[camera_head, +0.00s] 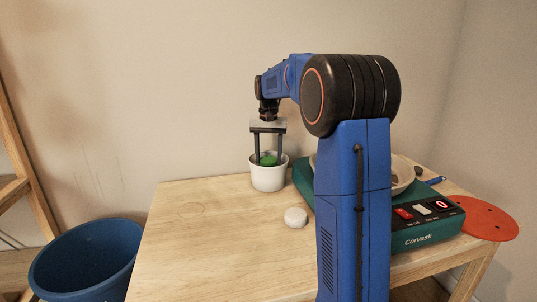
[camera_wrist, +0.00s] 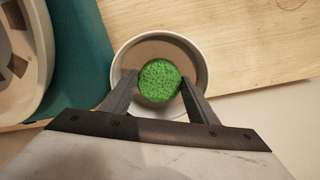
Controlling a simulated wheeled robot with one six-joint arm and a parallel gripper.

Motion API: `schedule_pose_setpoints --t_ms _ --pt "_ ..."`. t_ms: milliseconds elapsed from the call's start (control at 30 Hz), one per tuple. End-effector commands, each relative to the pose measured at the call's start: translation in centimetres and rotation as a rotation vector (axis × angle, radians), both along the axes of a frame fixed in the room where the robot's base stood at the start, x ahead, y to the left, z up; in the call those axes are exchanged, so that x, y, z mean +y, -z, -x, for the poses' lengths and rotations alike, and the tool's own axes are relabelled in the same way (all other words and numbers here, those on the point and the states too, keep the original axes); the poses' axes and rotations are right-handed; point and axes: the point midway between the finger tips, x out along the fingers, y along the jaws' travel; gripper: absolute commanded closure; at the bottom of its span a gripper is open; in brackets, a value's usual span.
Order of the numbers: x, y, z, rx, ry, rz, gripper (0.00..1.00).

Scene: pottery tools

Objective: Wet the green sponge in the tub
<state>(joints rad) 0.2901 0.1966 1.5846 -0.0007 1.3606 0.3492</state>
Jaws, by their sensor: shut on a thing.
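The green sponge (camera_wrist: 160,82) is round and sits between the two fingers of my gripper (camera_wrist: 158,88), which is shut on it. In the head view my gripper (camera_head: 268,158) points straight down, with its fingertips inside the mouth of the white tub (camera_head: 268,180). The sponge shows there as a green patch (camera_head: 268,160) at the rim level. In the wrist view the tub (camera_wrist: 205,62) surrounds the sponge, with brownish contents (camera_wrist: 150,50) below it. I cannot tell whether the sponge touches the contents.
A green pottery wheel (camera_head: 425,228) with a pale basin (camera_head: 403,173) stands right of the tub, partly behind my arm. A small white round piece (camera_head: 296,217) lies in front of the tub. A red disc (camera_head: 485,218) is at the right. A blue bin (camera_head: 85,262) stands left of the table (camera_head: 195,235).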

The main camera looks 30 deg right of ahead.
Motion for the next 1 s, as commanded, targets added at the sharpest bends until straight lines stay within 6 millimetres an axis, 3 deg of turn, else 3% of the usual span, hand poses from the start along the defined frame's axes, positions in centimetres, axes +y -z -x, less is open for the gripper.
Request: schedule_pose_setpoints --t_ms 533,1000 --pt "0.0 2.1 0.0 0.000 0.000 0.000 0.57" --pt "0.0 2.2 0.0 0.000 0.000 0.000 0.57"
